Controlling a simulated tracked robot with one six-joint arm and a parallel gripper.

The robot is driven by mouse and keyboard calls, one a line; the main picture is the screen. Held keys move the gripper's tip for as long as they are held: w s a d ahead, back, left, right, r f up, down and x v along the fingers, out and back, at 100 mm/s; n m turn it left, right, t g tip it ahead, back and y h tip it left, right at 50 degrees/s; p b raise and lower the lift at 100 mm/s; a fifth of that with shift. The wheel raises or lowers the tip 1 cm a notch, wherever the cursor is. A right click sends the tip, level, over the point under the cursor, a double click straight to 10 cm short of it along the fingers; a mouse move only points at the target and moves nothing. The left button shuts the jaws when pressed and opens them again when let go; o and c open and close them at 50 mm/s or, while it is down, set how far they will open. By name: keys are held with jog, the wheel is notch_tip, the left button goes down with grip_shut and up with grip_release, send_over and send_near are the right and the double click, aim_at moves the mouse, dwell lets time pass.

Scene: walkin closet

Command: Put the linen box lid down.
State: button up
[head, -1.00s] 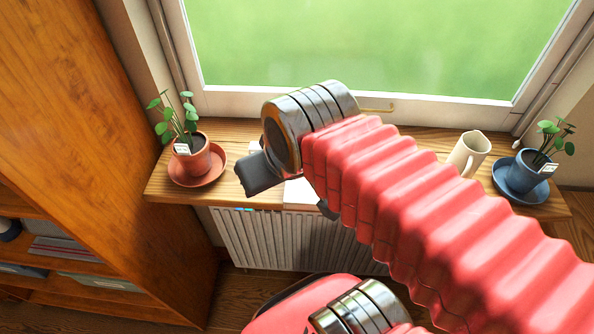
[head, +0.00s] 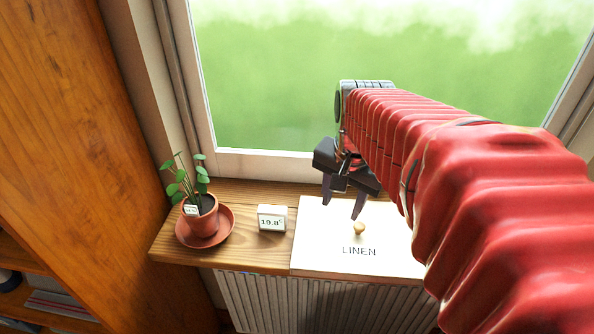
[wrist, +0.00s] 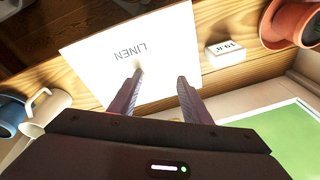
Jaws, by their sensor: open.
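The linen box lid (head: 330,262) is a flat white panel marked LINEN with a small brass-coloured knob (head: 359,229). It lies on the wooden windowsill, its front edge above the radiator. My arm hides its right part in the head view. The lid also shows whole or nearly so in the wrist view (wrist: 105,68). My gripper (head: 342,211) is open and empty over the back of the lid, its fingers pointing down. In the wrist view my gripper (wrist: 158,80) has its left fingertip close to the knob; whether they touch I cannot tell.
A small white thermometer (head: 272,218) stands left of the lid, beside a plant in a terracotta pot (head: 200,216). In the wrist view a cream jug (wrist: 48,108) and a blue pot (wrist: 12,115) stand on the sill's other side. The window is behind; a wooden shelf (head: 90,130) is at left.

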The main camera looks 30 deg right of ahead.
jog(key=d+r+m+g, duration=0.1)
jog(key=d+r+m, duration=0.1)
jog(key=m, duration=0.9)
jog(key=d+r+m+g+y, duration=0.1)
jog(key=d+m, duration=0.4)
jog(key=m, duration=0.5)
jog(key=shift+r+m, duration=0.35)
jog(key=shift+m, duration=0.05)
send_over(360, 225)
jog(key=shift+f, duration=4.35)
jog(key=shift+f, duration=2.6)
